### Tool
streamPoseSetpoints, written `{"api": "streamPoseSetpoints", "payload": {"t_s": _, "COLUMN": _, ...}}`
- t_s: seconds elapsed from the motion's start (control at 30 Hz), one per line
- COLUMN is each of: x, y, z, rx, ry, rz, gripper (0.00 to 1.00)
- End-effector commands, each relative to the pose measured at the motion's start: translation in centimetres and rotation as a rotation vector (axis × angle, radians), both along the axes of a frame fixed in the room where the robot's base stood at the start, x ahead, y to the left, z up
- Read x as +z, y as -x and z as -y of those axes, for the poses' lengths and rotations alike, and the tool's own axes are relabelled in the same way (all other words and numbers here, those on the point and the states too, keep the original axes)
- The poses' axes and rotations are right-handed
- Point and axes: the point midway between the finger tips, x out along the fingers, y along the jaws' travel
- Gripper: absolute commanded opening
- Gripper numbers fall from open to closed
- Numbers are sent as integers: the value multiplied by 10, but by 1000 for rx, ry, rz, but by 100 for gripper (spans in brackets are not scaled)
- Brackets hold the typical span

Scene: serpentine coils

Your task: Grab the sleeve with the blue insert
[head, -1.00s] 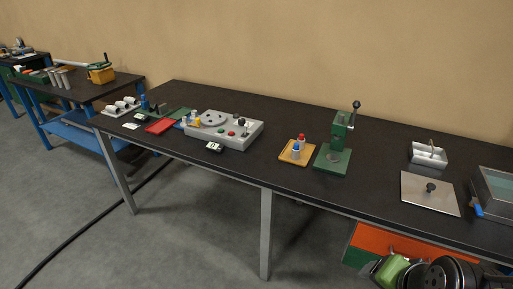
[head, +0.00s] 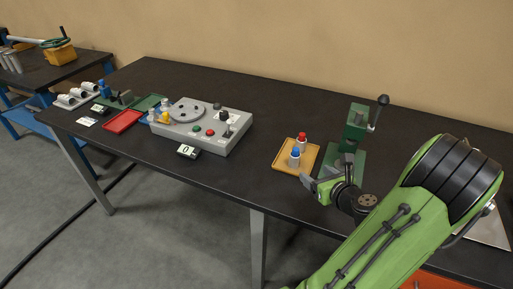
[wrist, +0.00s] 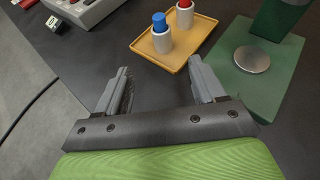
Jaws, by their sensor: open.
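The sleeve with the blue insert (head: 295,157) stands upright on a small orange-yellow tray (head: 282,164). It also shows in the wrist view (wrist: 161,34), near the tray's left side. A second sleeve with a red insert (head: 302,142) stands just behind it, and in the wrist view (wrist: 184,14) it is to its right. My gripper (wrist: 160,80) is open and empty, short of the tray's near edge. The blue-insert sleeve lies beyond the gap between the fingers. In the head view my gripper (head: 308,186) is at the tray's front right.
A green press (head: 352,135) with a lever stands right of the tray; its base (wrist: 262,75) with a metal disc is close to my right finger. A grey control box (head: 200,125) stands to the left. The table between box and tray is clear.

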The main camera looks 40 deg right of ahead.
Motion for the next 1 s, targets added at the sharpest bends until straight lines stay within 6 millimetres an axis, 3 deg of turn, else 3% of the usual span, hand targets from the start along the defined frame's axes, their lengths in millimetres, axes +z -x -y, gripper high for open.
{"api": "streamPoseSetpoints", "payload": {"t_s": 0.13, "x": -6, "y": -4, "z": 9, "rx": -33, "ry": -24, "rz": 23, "gripper": 69}}
{"api": "streamPoseSetpoints", "payload": {"t_s": 0.4, "x": -32, "y": -62, "z": 34, "rx": -24, "ry": -18, "rz": 20, "gripper": 69}}
{"api": "streamPoseSetpoints", "payload": {"t_s": 0.8, "x": -57, "y": -116, "z": 58, "rx": -27, "ry": -17, "rz": 19, "gripper": 69}}
{"api": "streamPoseSetpoints", "payload": {"t_s": 1.0, "x": -61, "y": -128, "z": 65, "rx": -30, "ry": -19, "rz": 17, "gripper": 69}}
